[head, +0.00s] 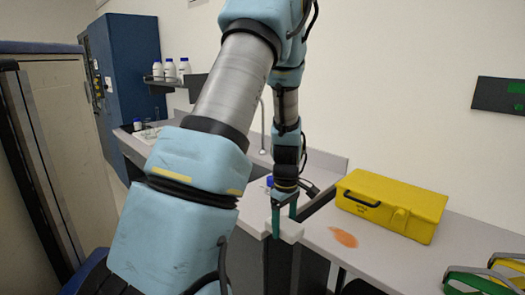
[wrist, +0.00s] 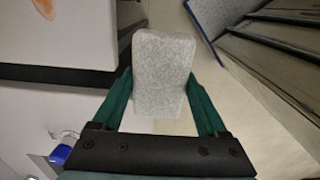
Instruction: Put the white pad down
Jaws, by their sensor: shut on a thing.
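The white pad (wrist: 162,75) is a pale, speckled block between the two green fingers of my gripper (wrist: 160,100) in the wrist view. My gripper is shut on it. In the head view the pad (head: 291,231) hangs below my gripper (head: 284,215), near the front edge of the grey counter (head: 380,255). The wrist view shows floor beneath the pad and the counter's edge to its left. The fingers cover part of the pad in the head view.
Green and yellow items (head: 485,275) lie at the right front. A blue-capped bottle (head: 269,183) stands behind my gripper. Free counter surface surrounds the stain.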

